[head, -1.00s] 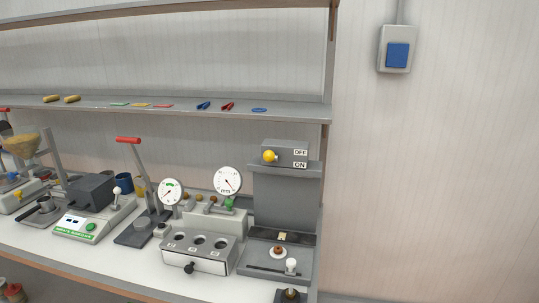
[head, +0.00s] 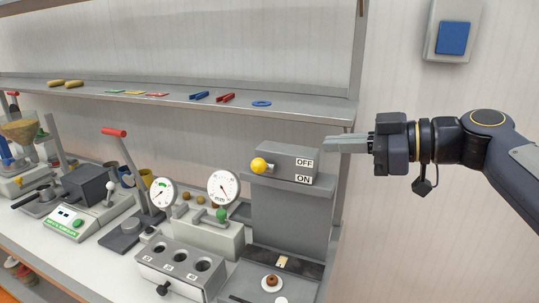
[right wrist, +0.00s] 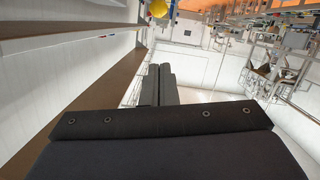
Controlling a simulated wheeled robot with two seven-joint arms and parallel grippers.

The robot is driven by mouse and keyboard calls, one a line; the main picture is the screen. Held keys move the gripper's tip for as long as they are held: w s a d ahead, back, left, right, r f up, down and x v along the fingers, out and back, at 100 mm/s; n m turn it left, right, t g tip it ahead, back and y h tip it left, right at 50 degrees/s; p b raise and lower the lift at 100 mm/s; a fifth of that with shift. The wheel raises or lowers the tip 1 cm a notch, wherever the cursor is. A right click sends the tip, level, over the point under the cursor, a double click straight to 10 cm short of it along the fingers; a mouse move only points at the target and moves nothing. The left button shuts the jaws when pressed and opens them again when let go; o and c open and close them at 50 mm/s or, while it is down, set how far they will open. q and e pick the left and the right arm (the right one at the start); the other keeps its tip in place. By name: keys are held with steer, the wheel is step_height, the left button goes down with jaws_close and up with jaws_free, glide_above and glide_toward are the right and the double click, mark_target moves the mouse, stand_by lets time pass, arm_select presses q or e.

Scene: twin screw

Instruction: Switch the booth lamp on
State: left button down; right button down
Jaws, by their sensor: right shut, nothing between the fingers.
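The grey switch box (head: 287,158) sits on top of the grey booth (head: 290,215) at the right end of the bench. It bears an OFF label (head: 304,162) above an ON label (head: 303,180). A yellow ball knob (head: 258,165) sticks out at its left side, roughly level with OFF in the picture. My right gripper (head: 328,145) is shut and empty, pointing left, just right of the box and apart from the knob. In the right wrist view its fingers (right wrist: 160,84) are together, and the yellow knob (right wrist: 158,8) shows at the top edge. My left gripper is not in view.
A shelf (head: 180,93) with small tools runs above the bench. Two dial gauges (head: 223,187) and a block with several holes (head: 180,265) stand left of the booth. A blue wall switch (head: 453,38) is on the wall at upper right.

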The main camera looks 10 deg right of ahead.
steer(key=shift+s+a, duration=0.1)
steer(key=p, duration=0.3)
glide_toward(263, 166)
steer(key=w+a+r, duration=0.2)
steer(key=a+r, duration=0.2)
steer(key=f, duration=0.1)
steer(key=w+a+f, duration=0.1)
steer(key=w+f+p, duration=0.1)
steer(key=f, duration=0.1)
steer(key=shift+w+a, duration=0.25)
